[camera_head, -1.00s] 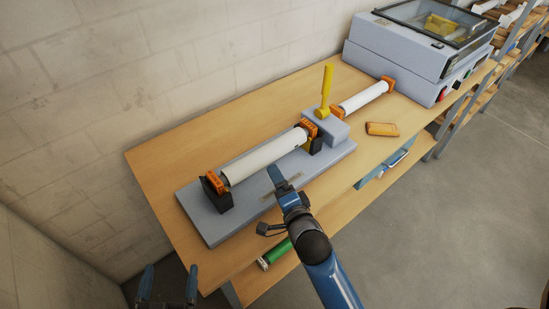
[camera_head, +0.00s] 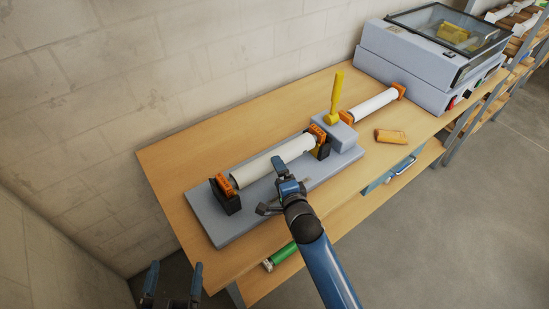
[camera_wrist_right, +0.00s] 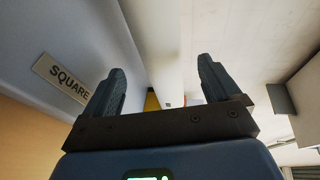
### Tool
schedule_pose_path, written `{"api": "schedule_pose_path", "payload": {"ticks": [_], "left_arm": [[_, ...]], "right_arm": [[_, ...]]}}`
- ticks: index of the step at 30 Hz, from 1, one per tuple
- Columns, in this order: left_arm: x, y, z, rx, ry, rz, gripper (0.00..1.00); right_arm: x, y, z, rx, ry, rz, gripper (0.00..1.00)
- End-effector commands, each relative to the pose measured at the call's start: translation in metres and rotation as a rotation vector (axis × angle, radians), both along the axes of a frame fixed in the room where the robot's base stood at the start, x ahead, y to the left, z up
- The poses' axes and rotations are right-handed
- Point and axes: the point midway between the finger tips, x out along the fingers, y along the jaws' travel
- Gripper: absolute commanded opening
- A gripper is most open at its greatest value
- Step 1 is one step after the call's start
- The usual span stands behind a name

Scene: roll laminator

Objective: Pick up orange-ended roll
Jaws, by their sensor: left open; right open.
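A white roll with orange ends (camera_head: 272,162) lies in dark end holders on the grey base plate (camera_head: 215,225). A second white roll with orange ends (camera_head: 372,104) lies farther back, beside the lidded machine. My right gripper (camera_head: 279,168) is at the front side of the nearer roll, above the plate; contact cannot be told. In the right wrist view its two fingers (camera_wrist_right: 160,90) are open, with a white surface beyond the gap. My left gripper (camera_head: 173,279) is open and empty at the lower left, off the table.
A yellow-handled tool (camera_head: 337,94) stands upright on a grey block. An orange block (camera_head: 390,136) lies on the table (camera_head: 165,170). The lidded machine (camera_head: 415,70) fills the far end. A green roll (camera_head: 283,254) sits below the table edge. A "SQUARE" label (camera_wrist_right: 62,80) is on the plate.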

Motion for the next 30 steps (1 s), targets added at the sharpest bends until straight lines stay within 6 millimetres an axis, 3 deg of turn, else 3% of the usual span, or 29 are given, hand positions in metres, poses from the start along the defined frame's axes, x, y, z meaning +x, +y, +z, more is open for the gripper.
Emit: {"api": "schedule_pose_path", "payload": {"ticks": [5,10,21,23,30], "left_arm": [[0.0,0.0,0.015,0.0,0.0,0.0,0.95],[0.0,0.0,0.018,0.0,0.0,0.0,0.95],[0.0,0.0,0.018,0.0,0.0,0.0,0.95],[0.0,0.0,0.018,0.0,0.0,0.0,0.95],[0.0,0.0,0.018,0.0,0.0,0.0,0.95]], "right_arm": [[0.019,0.005,0.002,0.0,-0.001,-0.001,0.9],[0.034,0.01,-0.004,0.0,-0.001,-0.001,0.9],[0.039,0.012,-0.006,0.0,-0.001,0.0,0.9],[0.039,0.012,-0.006,0.0,-0.001,0.0,0.84],[0.039,0.012,-0.006,0.0,-0.001,0.0,0.47]]}}
